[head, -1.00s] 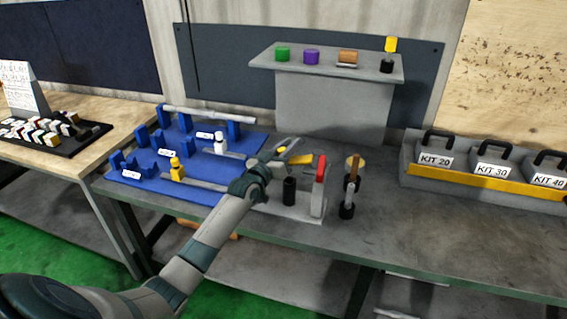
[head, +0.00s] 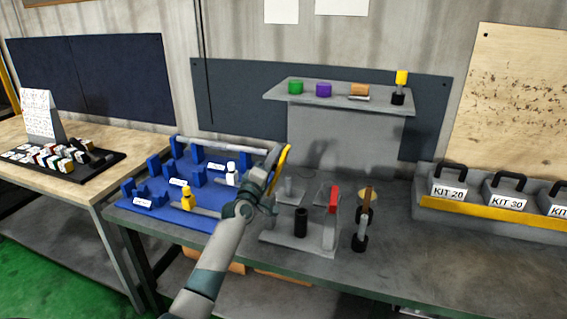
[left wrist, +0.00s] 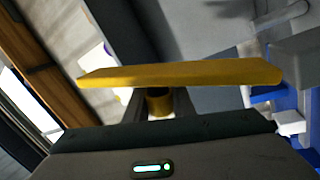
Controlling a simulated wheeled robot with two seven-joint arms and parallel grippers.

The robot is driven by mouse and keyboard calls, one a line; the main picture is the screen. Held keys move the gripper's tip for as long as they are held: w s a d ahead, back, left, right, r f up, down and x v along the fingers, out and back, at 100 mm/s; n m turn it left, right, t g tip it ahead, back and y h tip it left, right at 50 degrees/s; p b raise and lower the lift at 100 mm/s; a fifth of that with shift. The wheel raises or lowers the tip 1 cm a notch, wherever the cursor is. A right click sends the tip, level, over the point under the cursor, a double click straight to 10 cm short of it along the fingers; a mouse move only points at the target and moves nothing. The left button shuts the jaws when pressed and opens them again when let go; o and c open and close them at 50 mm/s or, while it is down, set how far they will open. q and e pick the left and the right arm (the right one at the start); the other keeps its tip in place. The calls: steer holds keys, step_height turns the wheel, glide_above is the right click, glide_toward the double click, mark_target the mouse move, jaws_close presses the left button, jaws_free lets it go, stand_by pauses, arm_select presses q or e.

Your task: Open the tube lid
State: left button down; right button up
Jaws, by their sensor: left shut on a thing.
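My left gripper (head: 268,172) is shut on a flat yellow piece (head: 283,167), which looks like the lid. It is held up above the bench, tilted nearly on edge. In the left wrist view the yellow piece (left wrist: 190,74) shows as a long thin slab, with a short round yellow knob (left wrist: 159,101) between the fingers. A grey base with a dark open cylinder (head: 301,222) and a red-topped post (head: 333,202) stands to the right of the gripper. I cannot tell which is the tube. My right gripper is not in view.
A blue rack (head: 160,203) with a white bottle (head: 232,173) and a yellow bottle (head: 187,198) lies to the left. A brown-and-black tool (head: 363,220) stands to the right. A raised grey shelf (head: 340,100) stands behind. Kit boxes (head: 449,191) are at right.

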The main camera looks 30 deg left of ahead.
arm_select(q)
steer(key=shift+s+a+f+n+y, duration=0.25)
steer(key=shift+a+n+y, duration=0.25)
steer(key=shift+a+n, duration=0.6)
steer(key=shift+s+a+f+n+y, duration=0.2)
steer(key=shift+a+n+y, duration=0.45)
steer(key=shift+n, duration=0.7)
steer(key=shift+s+a+f+n+y, duration=0.25)
steer(key=shift+a+n+y, duration=0.1)
steer(key=shift+a+n, duration=0.8)
steer(key=shift+d, duration=0.1)
steer(key=c, duration=1.5)
jaws_free()
